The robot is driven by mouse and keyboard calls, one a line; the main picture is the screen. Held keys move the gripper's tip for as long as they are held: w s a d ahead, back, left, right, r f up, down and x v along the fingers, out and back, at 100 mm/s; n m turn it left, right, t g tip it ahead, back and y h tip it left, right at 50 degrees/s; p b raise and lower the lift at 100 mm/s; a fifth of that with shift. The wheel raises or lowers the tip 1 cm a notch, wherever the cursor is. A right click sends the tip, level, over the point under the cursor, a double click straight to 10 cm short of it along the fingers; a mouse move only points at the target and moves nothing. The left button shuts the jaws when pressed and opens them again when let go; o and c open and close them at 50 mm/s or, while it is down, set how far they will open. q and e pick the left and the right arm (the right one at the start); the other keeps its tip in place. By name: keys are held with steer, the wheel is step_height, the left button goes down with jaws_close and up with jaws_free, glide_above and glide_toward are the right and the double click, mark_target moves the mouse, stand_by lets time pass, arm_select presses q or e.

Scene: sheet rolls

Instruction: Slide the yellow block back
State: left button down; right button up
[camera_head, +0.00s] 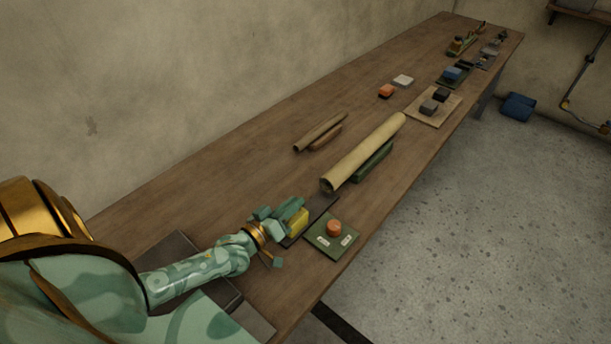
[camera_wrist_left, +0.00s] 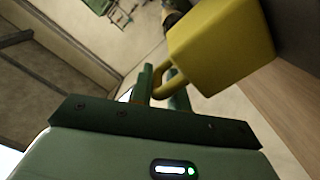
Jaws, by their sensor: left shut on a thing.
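The yellow block (camera_head: 298,222) sits on a dark strip (camera_head: 320,206) near the front edge of the wooden table. My left gripper (camera_head: 287,212) is at the block and partly covers it. In the left wrist view the yellow block (camera_wrist_left: 222,48) is large, with a small yellow loop on its side. The loop sits at the green fingers of my left gripper (camera_wrist_left: 162,82), which is shut on it. My right gripper is not in view.
A green plate (camera_head: 328,244) with an orange knob (camera_head: 334,227) lies right beside the strip. A long tan roll (camera_head: 364,153) lies beyond it, next to a green bar (camera_head: 373,162). Shorter brown rolls (camera_head: 320,132) lie farther left.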

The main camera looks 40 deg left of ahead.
arm_select(q)
steer(key=shift+s+d+r, duration=0.1)
steer(key=shift+s+d, duration=0.05)
steer(key=shift+s, duration=0.75)
steer(key=c, duration=1.6)
jaws_free()
steer(key=shift+f, duration=0.2)
steer(key=shift+o, duration=0.5)
steer(key=shift+s+d+r, duration=0.15)
steer(key=shift+s, duration=0.05)
steer(key=shift+w, duration=0.1)
